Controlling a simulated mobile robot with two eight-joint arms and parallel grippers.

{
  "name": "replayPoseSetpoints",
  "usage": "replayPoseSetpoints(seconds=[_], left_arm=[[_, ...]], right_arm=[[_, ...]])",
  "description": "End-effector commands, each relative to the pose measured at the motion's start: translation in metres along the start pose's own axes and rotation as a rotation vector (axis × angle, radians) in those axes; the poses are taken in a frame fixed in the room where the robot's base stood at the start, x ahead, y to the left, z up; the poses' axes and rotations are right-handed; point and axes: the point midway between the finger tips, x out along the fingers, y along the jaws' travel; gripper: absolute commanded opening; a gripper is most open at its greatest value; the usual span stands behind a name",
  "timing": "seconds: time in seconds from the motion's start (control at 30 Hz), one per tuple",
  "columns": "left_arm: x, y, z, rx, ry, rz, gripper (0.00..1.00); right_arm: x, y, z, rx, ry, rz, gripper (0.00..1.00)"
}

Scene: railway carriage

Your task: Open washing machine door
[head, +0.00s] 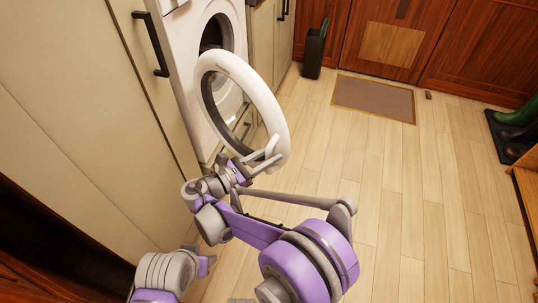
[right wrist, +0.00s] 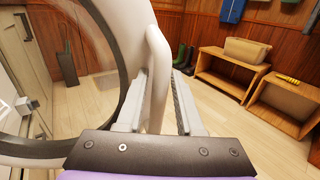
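The white washing machine (head: 185,60) stands in the cabinet row, and its dark drum opening shows. Its round door (head: 270,105), a white ring with a glass middle, is swung well out from the front. The door ring also shows large in the right wrist view (right wrist: 120,25). My right gripper (head: 258,163) is at the door's outer edge. In the right wrist view the curved white door handle (right wrist: 158,75) lies between its two fingers, which appear closed on it. My left gripper is not in view.
Cabinets with dark handles (head: 154,45) flank the machine. A dark bin (head: 314,52) and a brown mat (head: 374,98) are on the floor further back. Wooden shelves (right wrist: 232,55) and boots stand at the right. The floor beside the door is clear.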

Motion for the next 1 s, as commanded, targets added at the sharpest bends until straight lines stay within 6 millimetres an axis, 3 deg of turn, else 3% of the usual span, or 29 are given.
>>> replayPoseSetpoints(seconds=[0.27, 0.7, 1.0], left_arm=[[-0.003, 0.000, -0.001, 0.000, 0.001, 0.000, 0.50], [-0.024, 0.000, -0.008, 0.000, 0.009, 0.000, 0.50], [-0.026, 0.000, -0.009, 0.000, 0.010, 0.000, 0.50]], right_arm=[[0.000, 0.000, 0.008, 0.001, 0.000, 0.000, 0.36], [0.000, 0.000, 0.087, 0.001, -0.002, -0.001, 0.36], [0.000, 0.001, 0.101, 0.000, 0.000, -0.001, 0.36]])
